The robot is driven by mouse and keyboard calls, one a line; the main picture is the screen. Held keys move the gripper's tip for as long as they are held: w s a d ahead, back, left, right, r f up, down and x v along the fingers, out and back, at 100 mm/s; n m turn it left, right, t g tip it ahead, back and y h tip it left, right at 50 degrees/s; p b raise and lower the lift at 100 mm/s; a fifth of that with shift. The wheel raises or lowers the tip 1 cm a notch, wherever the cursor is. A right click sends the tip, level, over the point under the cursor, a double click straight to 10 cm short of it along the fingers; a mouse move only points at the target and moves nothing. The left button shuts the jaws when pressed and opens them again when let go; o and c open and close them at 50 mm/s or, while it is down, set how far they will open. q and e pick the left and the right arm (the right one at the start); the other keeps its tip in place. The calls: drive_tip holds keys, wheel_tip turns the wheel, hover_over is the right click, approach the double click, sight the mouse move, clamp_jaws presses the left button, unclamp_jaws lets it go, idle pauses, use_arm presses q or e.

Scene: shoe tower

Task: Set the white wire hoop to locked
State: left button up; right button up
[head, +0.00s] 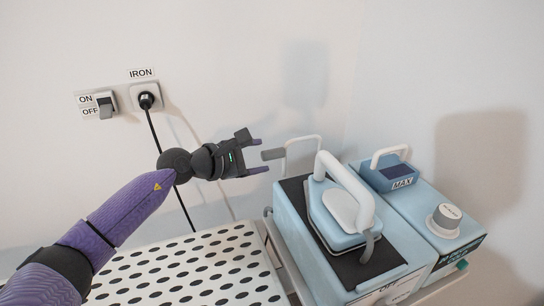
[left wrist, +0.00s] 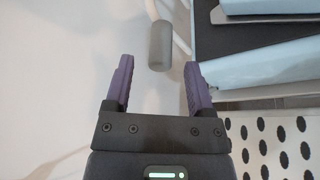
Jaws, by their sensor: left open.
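The white wire hoop (head: 304,139) stands up at the back left corner of the light blue iron station (head: 295,205) in the head view. Its grey grip (head: 273,154) points left toward my left gripper (head: 262,156). My left gripper is open, its purple fingers one above the other, with the grip just at or beyond the fingertips. In the left wrist view the grey grip (left wrist: 160,46) lies ahead between the two fingertips, with clear space on both sides. I see no contact. My right gripper is out of view.
An iron with a white handle (head: 346,187) rests on the station. To its right is a blue unit with a grey knob (head: 445,217) and a MAX label. A dotted ironing board (head: 190,270) is below my left arm. A plug and switch (head: 105,105) are on the wall.

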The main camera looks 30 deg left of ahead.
sight(263, 156)
use_arm(q)
drive_tip(key=x, duration=0.4)
drive_tip(key=shift+d+f+b, duration=0.1)
drive_tip(key=shift+b, duration=0.25)
clamp_jaws()
idle(0.5)
idle(0.6)
